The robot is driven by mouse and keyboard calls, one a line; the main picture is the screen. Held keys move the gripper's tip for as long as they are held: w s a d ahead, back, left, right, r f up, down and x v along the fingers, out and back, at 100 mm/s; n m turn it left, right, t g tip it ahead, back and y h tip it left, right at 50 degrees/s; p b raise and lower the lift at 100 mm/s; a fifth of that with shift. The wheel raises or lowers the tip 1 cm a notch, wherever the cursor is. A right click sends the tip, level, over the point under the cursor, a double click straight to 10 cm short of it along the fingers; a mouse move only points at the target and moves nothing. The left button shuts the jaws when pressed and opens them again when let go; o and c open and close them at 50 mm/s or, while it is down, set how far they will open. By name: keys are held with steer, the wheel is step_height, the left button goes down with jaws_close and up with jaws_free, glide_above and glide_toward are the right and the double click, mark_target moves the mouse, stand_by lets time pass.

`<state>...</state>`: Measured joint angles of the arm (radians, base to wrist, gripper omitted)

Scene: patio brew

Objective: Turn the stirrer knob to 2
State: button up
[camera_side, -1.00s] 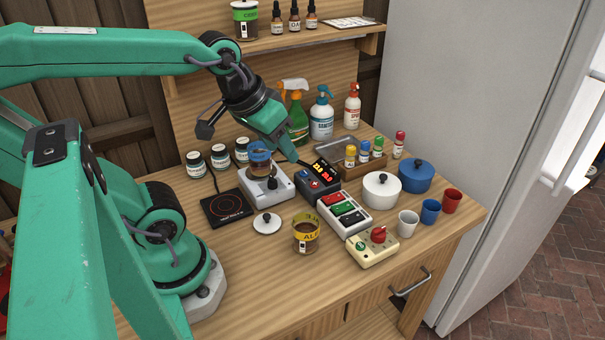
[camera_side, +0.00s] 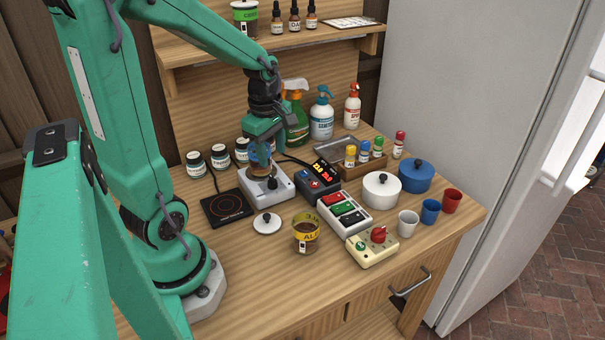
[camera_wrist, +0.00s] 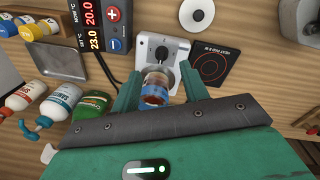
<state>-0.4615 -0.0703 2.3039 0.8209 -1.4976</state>
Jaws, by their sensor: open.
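The stirrer is a white box (camera_side: 284,192) on the counter, with a dark knob (camera_side: 272,183) on its front part. A small glass jar with blue and red-orange bands (camera_wrist: 155,88) stands at its back. My gripper (camera_side: 262,152) points down over the stirrer, and its fingers partly hide the jar in the side view. In the wrist view the open fingers of my gripper (camera_wrist: 160,78) are on either side of the jar, and the white stirrer box (camera_wrist: 148,42) with its dark knob (camera_wrist: 163,53) lies beyond the fingertips. The knob's setting is too small to read.
A black hot plate (camera_side: 226,207) lies left of the stirrer. A controller with a lit display (camera_side: 326,175) stands close on the right. Small labelled jars (camera_side: 220,157) and spray bottles (camera_side: 321,117) stand behind. A white lid (camera_side: 267,224) lies in front.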

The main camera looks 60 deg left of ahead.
mark_target(271, 178)
steer(key=shift+a+f+n, duration=0.8)
steer(key=shift+n, duration=0.4)
steer(key=shift+w+a+f, duration=0.1)
steer(key=shift+f, duration=3.8)
jaws_close()
